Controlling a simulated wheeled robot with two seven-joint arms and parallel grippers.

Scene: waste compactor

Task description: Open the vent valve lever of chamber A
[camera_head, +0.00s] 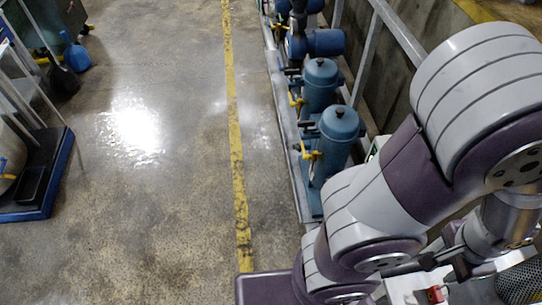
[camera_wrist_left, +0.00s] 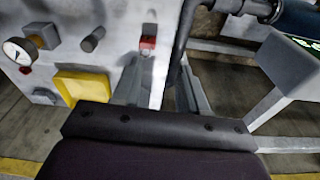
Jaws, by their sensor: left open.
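A small red part (camera_wrist_left: 148,43) sits on a light grey panel (camera_wrist_left: 110,18) in the left wrist view; I cannot tell for sure that it is the vent valve lever of chamber A. A small red part also shows at the lower right of the head view (camera_head: 435,294). My left gripper (camera_wrist_left: 158,72) is open, its two fingers reaching toward the panel. The red part lies just beyond the fingertips, nearer the left finger, with nothing visibly held. My right gripper is in neither view.
A gauge (camera_wrist_left: 17,51), a dark knob (camera_wrist_left: 94,39) and a yellow block (camera_wrist_left: 84,86) are left of the fingers. A black hose (camera_wrist_left: 181,40) runs close by the right finger. Blue canisters (camera_head: 339,135) with yellow handles line the frame. The floor (camera_head: 160,210) is clear.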

